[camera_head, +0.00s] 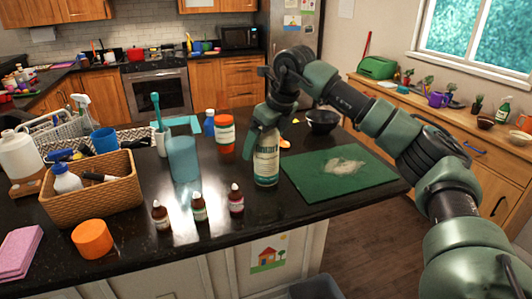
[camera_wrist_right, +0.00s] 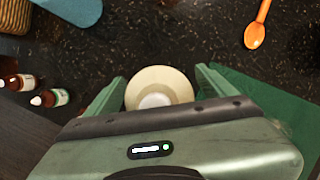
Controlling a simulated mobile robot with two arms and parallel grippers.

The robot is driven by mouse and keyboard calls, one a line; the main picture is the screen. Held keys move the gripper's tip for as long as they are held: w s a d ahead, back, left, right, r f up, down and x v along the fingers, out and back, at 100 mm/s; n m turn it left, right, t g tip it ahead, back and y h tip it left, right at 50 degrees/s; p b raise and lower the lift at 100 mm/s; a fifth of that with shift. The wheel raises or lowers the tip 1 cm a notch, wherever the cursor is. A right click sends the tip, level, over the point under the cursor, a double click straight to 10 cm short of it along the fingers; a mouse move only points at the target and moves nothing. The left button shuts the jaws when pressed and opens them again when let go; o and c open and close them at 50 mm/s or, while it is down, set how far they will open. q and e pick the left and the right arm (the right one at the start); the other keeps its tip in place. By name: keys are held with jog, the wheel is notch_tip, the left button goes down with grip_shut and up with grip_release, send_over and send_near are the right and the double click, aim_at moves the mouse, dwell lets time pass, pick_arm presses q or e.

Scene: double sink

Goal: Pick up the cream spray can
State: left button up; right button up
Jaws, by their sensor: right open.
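The cream spray can (camera_head: 266,164) stands upright on the dark counter, with a label around its body. In the right wrist view its round cream top (camera_wrist_right: 161,88) shows from above. My right gripper (camera_head: 262,140) comes down over the can from above. In the right wrist view my open right gripper (camera_wrist_right: 160,84) has one finger on each side of the can, with the can between them. A small gap seems to show beside the fingers; contact is not clear. The gripper hides part of the can's top in the head view. My left gripper is not in view.
A green cutting board (camera_head: 335,176) lies right of the can. Small dropper bottles (camera_head: 236,199), a blue tumbler (camera_head: 183,158) and an orange-lidded jar (camera_head: 225,134) stand to its left. A dark bowl (camera_head: 322,121) is behind. An orange spoon (camera_wrist_right: 256,27) lies nearby. A wicker basket (camera_head: 93,192) is farther left.

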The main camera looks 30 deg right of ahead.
jog(key=shift+s, duration=0.1)
grip_shut()
jog(key=shift+r, duration=0.1)
jog(key=shift+r, duration=0.15)
